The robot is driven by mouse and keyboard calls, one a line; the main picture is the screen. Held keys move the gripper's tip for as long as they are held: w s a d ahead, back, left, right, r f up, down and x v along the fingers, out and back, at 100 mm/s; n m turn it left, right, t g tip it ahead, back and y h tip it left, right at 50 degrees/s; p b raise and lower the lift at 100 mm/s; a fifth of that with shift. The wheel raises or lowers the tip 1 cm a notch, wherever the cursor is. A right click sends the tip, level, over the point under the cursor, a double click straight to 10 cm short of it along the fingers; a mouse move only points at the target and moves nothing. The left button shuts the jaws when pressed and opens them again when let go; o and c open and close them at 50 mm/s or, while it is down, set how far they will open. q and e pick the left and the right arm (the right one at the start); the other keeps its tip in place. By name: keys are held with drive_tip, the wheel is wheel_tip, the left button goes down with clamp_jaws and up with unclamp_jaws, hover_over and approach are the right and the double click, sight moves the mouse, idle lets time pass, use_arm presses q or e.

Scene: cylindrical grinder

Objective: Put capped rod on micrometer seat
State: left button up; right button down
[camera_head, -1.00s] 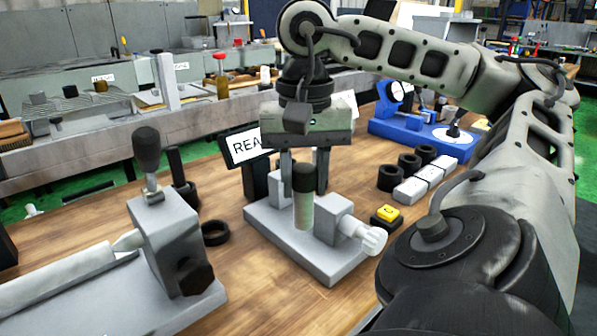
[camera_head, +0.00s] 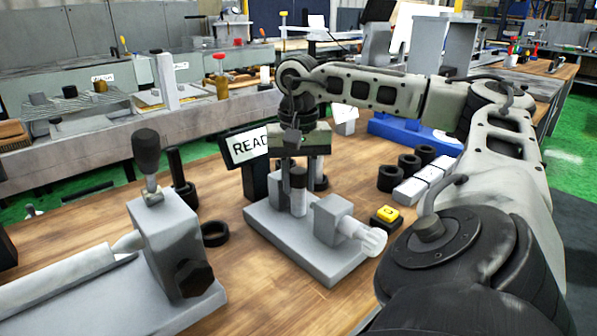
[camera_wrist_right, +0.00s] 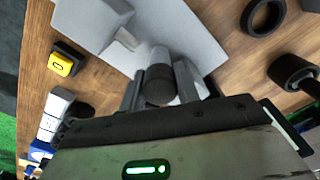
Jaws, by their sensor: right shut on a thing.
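The capped rod (camera_head: 299,202), pale grey-green with a black cap, is upright between the fingers of my right gripper (camera_head: 298,188), which is shut on it. In the right wrist view the black cap (camera_wrist_right: 159,86) shows end-on between the fingers. The micrometer seat (camera_head: 307,252) is a grey base with a post at the back, a block in front and a white ribbed knob (camera_head: 366,238). The rod is over the base, between post and block. I cannot tell whether its lower end touches. My left gripper is not in view.
The READ sign (camera_head: 247,146) stands behind the seat. A grey fixture with a black-knobbed lever (camera_head: 147,160) is at left, with a black ring (camera_head: 214,233) between. At right are a yellow button (camera_head: 389,213), white blocks (camera_head: 410,191) and black rings (camera_head: 391,178).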

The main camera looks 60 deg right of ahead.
drive_tip(key=shift+f, duration=0.1)
drive_tip(key=c, duration=1.3)
unclamp_jaws()
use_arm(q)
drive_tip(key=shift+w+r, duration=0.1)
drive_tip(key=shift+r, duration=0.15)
use_arm(e)
drive_tip(key=shift+o, duration=1.4)
drive_tip(key=shift+r, duration=0.35)
wheel_tip(320, 180, up, 11)
drive_tip(key=p, duration=0.3)
drive_tip(key=shift+f+p, duration=0.1)
drive_tip(key=shift+p, duration=0.2)
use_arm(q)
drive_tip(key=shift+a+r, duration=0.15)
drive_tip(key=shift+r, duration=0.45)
use_arm(e)
drive_tip(key=shift+r, duration=0.45)
